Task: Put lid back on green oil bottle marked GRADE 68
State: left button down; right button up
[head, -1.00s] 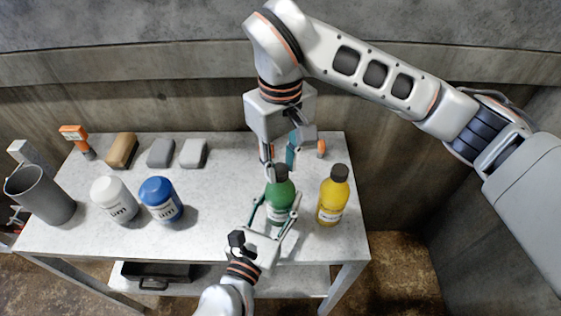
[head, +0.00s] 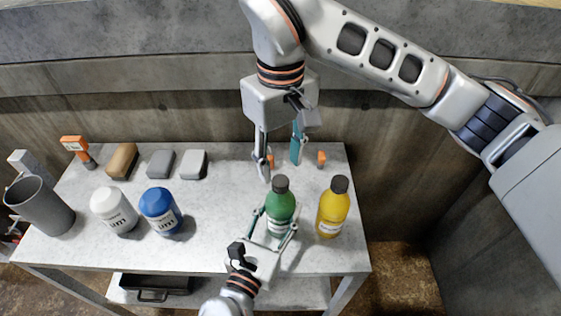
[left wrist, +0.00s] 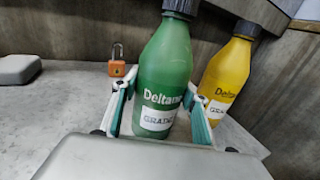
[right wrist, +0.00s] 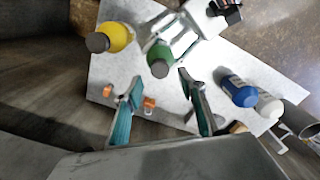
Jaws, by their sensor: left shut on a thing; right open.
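The green oil bottle (head: 280,212) stands upright near the table's front right, its label partly covered in the head view. A dark lid (head: 280,184) sits on its neck; it also shows in the right wrist view (right wrist: 160,68). I cannot tell how tightly it is seated. My left gripper (head: 276,222) is shut around the bottle's body, with one finger on each side, as the left wrist view shows. My right gripper (head: 280,166) is open and empty, pointing down, above and behind the lid and apart from it.
A yellow bottle (head: 332,210) with a dark cap stands close at the right. White (head: 113,210) and blue (head: 160,210) bottles stand to the left. Orange padlocks (head: 321,159) lie behind. A grey bin (head: 40,205) is at far left. The table's middle is clear.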

jog(key=shift+c, duration=0.5)
jog(key=n, duration=0.4)
jog(key=shift+r+n, duration=0.2)
jog(key=shift+n, duration=0.2)
jog(key=n, duration=0.5)
jog(key=shift+w+r+n, duration=0.1)
jog(key=shift+r+n, duration=0.1)
jog(key=shift+n, duration=0.2)
jog(key=n, duration=0.5)
jog(key=shift+r+n, duration=0.2)
jog(key=shift+n, duration=0.2)
jog(key=n, duration=0.5)
jog(key=shift+r+n, duration=0.25)
jog(key=shift+n, duration=0.05)
jog(key=n, duration=0.3)
jog(key=shift+r+n, duration=0.1)
jog(key=shift+n, duration=0.3)
jog(key=n, duration=0.5)
jog(key=shift+r+n, duration=0.25)
jog(key=shift+n, duration=0.05)
jog(key=n, duration=0.5)
jog(key=shift+r, duration=0.2)
jog(key=n, duration=0.6)
jog(key=shift+r, duration=0.2)
